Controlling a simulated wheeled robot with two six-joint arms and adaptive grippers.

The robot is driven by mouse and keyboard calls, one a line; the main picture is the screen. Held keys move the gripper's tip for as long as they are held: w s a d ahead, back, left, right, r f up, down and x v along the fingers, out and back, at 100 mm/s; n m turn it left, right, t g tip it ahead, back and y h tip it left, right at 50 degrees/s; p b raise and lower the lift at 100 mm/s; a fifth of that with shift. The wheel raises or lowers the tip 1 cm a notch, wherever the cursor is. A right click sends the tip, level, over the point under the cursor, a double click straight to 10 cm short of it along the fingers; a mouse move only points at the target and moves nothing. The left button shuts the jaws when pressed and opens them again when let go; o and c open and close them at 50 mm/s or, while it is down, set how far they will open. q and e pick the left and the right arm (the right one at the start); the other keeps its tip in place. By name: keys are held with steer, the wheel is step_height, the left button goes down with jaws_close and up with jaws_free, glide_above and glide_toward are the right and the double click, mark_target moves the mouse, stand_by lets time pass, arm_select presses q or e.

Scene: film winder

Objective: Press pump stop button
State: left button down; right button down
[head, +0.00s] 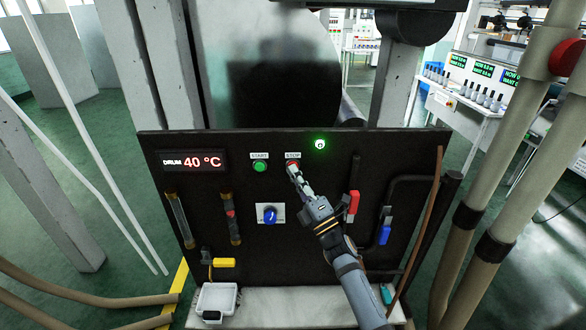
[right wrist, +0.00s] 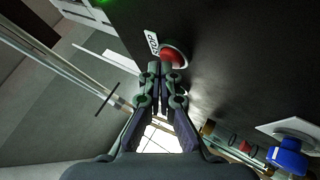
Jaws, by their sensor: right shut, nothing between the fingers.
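The red stop button (head: 292,164) sits under a white STOP label (head: 292,155) on the black panel, right of the green START button (head: 259,166). It also shows in the right wrist view (right wrist: 174,54) as a red cap in a pale ring. My right gripper (head: 294,172) is shut and empty, its fingertips at the button's lower edge and hiding part of it in the head view. In the right wrist view the fingertips (right wrist: 160,68) are just short of or touching the red cap; I cannot tell which. My left gripper is not in view.
The panel (head: 200,140) carries a display reading 40 °C (head: 192,161), a lit green lamp (head: 320,144), a blue knob (head: 269,215), and red (head: 353,203) and blue (head: 385,234) valve handles. A white tray (head: 216,302) stands below. Thick beige pipes (head: 500,200) rise at the right.

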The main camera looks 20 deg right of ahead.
steer(key=shift+w, duration=0.2)
steer(key=shift+s, duration=0.15)
stand_by(0.3)
steer(key=shift+s+a, duration=0.2)
steer(key=shift+s, duration=0.55)
steer(key=s, duration=0.2)
steer(key=s+a+p, duration=0.1)
steer(key=s, duration=0.1)
steer(key=shift+s+a+p, duration=0.15)
steer(key=shift+s+p, duration=0.15)
steer(key=shift+s, duration=0.1)
